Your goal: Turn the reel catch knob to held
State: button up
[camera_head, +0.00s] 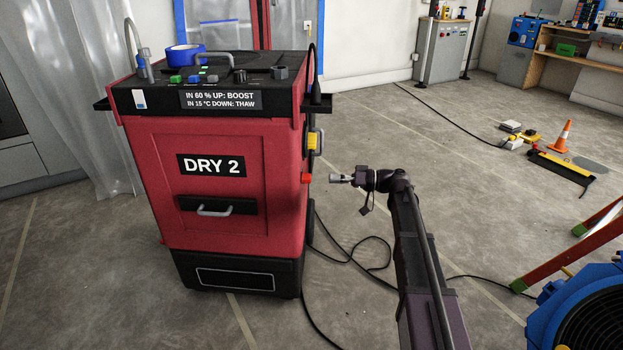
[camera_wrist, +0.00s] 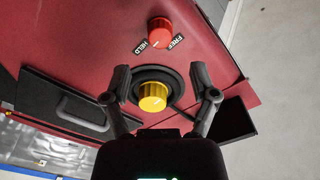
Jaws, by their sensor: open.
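In the wrist view a red round knob (camera_wrist: 159,29) sits on the red side panel, with HELD (camera_wrist: 152,42) and FREE (camera_wrist: 175,42) labels beside it. I cannot tell which label it points at. It also shows on the cabinet's right side in the head view (camera_head: 306,178). My gripper (camera_wrist: 160,72) is open and empty, its fingers apart in the picture below the red knob. In the head view my gripper (camera_head: 334,178) is right of the red knob, about level with it, with a gap between.
A yellow knob (camera_wrist: 153,97) in a black round mount shows between the fingers in the wrist view. The red DRY 2 cabinet (camera_head: 140,195) stands left. Cables (camera_head: 370,262) lie on the floor. A ladder (camera_head: 570,243) and blue fan (camera_head: 555,300) stand at right.

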aim_at(307, 178)
jog(key=shift+a, duration=3.4)
grip_shut()
